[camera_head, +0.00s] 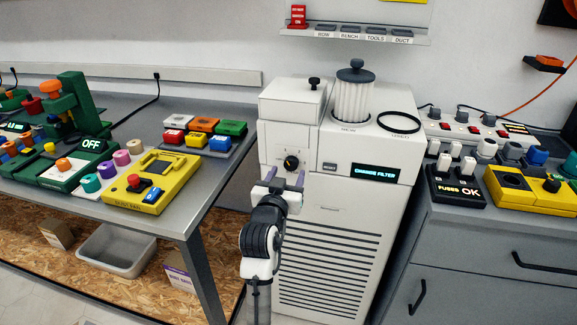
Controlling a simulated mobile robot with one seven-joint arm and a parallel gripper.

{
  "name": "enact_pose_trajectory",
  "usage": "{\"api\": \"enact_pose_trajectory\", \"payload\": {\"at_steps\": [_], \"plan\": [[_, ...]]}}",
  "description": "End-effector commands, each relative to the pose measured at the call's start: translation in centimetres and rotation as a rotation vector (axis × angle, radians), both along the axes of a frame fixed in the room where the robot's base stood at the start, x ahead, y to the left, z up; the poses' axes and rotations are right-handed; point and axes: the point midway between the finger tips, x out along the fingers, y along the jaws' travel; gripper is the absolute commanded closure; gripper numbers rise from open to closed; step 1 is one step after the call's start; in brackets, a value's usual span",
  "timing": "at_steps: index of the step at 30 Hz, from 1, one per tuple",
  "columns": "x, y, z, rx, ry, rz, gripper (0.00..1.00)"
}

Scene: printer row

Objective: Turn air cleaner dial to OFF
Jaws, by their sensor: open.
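The air cleaner (340,235) is a tall white cabinet in the middle, with a lit display reading CHANGE FILTER (375,172). Its black dial (291,162) sits on the upper left of the front face; the marks around it are too small to read. My gripper (283,180) is in front of the cabinet, just below the dial. Its jaws are open, with purple fingertips, and nothing shows between them. I cannot tell how far the fingertips are from the dial.
A white pleated filter with a dark knob (354,88) stands in the cabinet's top opening, beside a black ring (398,122). A grey bench (185,215) with a yellow control box (153,183) is on the left. A grey drawer cabinet (480,240) stands close on the right.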

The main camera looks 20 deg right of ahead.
Motion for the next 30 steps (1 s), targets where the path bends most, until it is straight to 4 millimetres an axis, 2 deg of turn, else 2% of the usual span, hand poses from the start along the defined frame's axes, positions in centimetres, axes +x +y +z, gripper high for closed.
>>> {"api": "enact_pose_trajectory", "payload": {"at_steps": [6, 17, 27, 30], "plan": [[2.1, -1.4, 0.1, -0.001, -0.001, 0.000, 0.45], [2.5, -1.7, 0.0, -0.001, -0.001, 0.001, 0.45], [2.5, -1.6, 0.0, -0.001, -0.001, 0.001, 0.88], [2.5, -1.6, 0.0, -0.002, 0.000, 0.001, 0.89]]}}
